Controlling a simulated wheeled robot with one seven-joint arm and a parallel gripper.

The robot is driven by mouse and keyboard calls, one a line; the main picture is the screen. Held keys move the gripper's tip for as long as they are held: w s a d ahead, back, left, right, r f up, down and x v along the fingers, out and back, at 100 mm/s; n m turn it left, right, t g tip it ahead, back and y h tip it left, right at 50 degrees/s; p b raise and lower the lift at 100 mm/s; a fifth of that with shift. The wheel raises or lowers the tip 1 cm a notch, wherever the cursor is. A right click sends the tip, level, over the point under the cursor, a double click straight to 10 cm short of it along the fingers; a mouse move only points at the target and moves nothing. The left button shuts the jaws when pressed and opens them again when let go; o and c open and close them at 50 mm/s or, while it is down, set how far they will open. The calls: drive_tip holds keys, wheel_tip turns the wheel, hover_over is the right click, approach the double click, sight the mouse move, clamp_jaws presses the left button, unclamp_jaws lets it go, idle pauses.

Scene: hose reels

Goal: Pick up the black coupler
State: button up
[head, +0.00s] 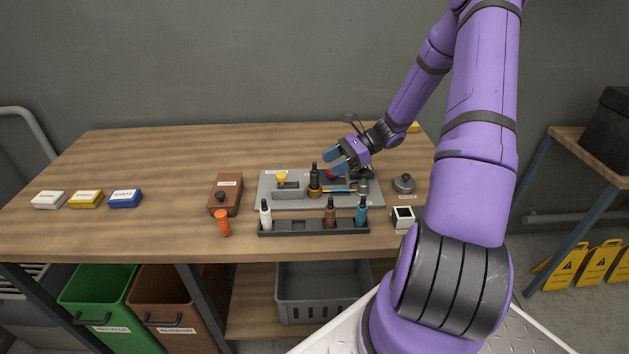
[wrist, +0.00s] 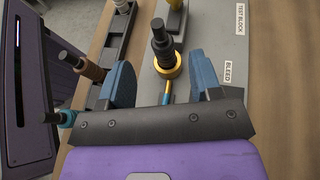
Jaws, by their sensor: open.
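A black coupler (head: 314,172) stands upright in a gold ring (head: 314,188) on the grey test-block plate (head: 263,190). In the wrist view, the black coupler (wrist: 162,42) and the gold ring (wrist: 168,66) lie just ahead of my gripper, roughly in line with the gap between its fingers. My gripper (head: 338,160) has blue fingers, spread apart with nothing between them. In the head view it is to the right of the coupler and slightly above it. My gripper (wrist: 159,72) also shows in the wrist view, apart from the coupler.
A dark tray (head: 295,228) in front holds white, brown and blue bottles. A yellow-topped part (head: 281,178) stands left of the coupler. A brown box (head: 226,194) and an orange bottle (head: 222,222) stand farther left. A grey metal part (head: 403,184) is at right. The table's back left is clear.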

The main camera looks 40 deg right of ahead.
sight(317, 171)
drive_tip(key=shift+x, duration=4)
drive_tip(key=shift+w+d+f, duration=0.1)
drive_tip(key=shift+f, duration=0.05)
clamp_jaws()
